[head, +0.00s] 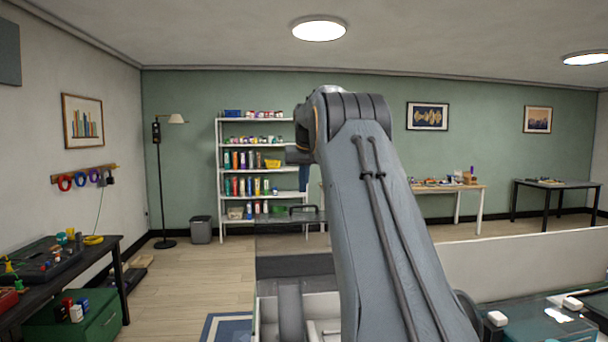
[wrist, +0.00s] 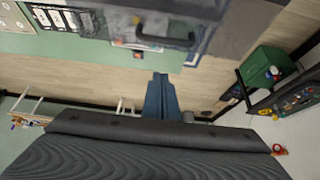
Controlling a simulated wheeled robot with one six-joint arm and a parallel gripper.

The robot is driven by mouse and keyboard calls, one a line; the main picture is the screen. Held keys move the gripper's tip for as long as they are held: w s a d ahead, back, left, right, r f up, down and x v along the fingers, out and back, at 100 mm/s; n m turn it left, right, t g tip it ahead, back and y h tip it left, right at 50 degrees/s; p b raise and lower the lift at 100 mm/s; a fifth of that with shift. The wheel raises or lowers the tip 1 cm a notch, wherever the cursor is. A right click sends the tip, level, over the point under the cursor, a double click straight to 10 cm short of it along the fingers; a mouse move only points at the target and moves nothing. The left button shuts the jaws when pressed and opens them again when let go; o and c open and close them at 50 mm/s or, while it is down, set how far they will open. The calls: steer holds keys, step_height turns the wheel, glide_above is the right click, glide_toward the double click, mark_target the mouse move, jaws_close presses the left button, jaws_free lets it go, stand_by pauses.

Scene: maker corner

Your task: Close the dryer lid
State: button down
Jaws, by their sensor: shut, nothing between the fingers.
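The dryer lid (head: 280,229) is a see-through grey panel with a dark lower band. It stands raised above the pale open dryer body (head: 268,312) at lower centre, partly behind my arm. Its black handle (head: 303,208) is at the top edge. In the wrist view the lid (wrist: 228,28) and its handle (wrist: 165,40) show at the top. My gripper (head: 304,185) has blue fingers and appears just above the handle in the head view. In the wrist view the fingers (wrist: 160,76) are together and empty, with a visible gap from the handle.
A dark bench (head: 60,258) with tools and a green drawer box (head: 95,318) are at left. A white shelf (head: 220,180) stands against the back wall. A low pale partition (head: 540,262) and a dark green worktop (head: 530,315) are at right. The floor left of the dryer is mostly clear.

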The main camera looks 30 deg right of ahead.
mark_target(304, 214)
steer(key=f, duration=0.1)
steer(key=f+p, duration=0.2)
steer(key=shift+w+d+f, duration=0.1)
steer(key=shift+w+f, duration=0.2)
steer(key=shift+s+a+f+p, duration=0.2)
steer(key=shift+s+a+p, duration=0.1)
steer(key=shift+s, duration=0.3)
steer(key=shift+s+a+f+p, duration=0.15)
steer(key=shift+s+a+p, duration=0.15)
steer(key=shift+s, duration=0.25)
steer(key=shift+s+b, duration=0.15)
steer(key=shift+b, duration=0.15)
